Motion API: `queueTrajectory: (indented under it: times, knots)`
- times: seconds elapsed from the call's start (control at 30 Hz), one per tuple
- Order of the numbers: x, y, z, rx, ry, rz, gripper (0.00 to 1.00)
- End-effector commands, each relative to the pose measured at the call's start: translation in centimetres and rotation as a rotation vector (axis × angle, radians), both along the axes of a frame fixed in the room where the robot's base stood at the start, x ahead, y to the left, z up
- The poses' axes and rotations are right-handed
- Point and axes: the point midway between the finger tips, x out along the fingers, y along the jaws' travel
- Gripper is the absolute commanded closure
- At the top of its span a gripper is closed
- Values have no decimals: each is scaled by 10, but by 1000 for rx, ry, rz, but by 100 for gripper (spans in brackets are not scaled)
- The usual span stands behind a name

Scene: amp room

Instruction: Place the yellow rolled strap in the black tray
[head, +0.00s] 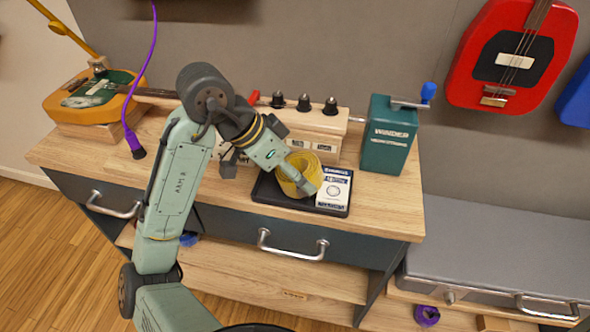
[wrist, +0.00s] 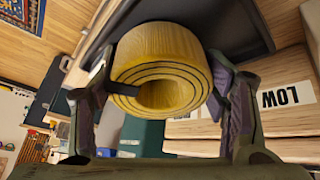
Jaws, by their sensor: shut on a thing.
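The yellow rolled strap (head: 296,174) is a thick coil above the left part of the black tray (head: 259,193). My gripper (head: 297,182) is shut on it. In the wrist view the strap (wrist: 165,68) sits between the two fingers (wrist: 160,95), which press its left and right sides. The black tray (wrist: 245,25) shows behind the strap there. Whether the strap touches the tray floor I cannot tell. My gripper hides part of the strap in the head view.
A white printed card (head: 334,188) lies in the tray's right part. A green winder box (head: 388,137) with a crank stands right of the tray. A wooden amp with black knobs (head: 316,125) stands behind it.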

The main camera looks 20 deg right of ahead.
Motion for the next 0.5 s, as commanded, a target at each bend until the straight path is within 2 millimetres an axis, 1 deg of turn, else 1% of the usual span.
queueTrajectory:
  times: [0.03,0.07,0.1,0.4,0.5]
  knots:
    - [-3,0,-6,14,5,-12,87]
    - [-3,0,-6,15,6,-13,87]
    - [-3,0,-6,17,6,-14,30]
    - [-2,0,-4,12,4,-9,10]
    - [-2,0,-4,11,4,-9,9]
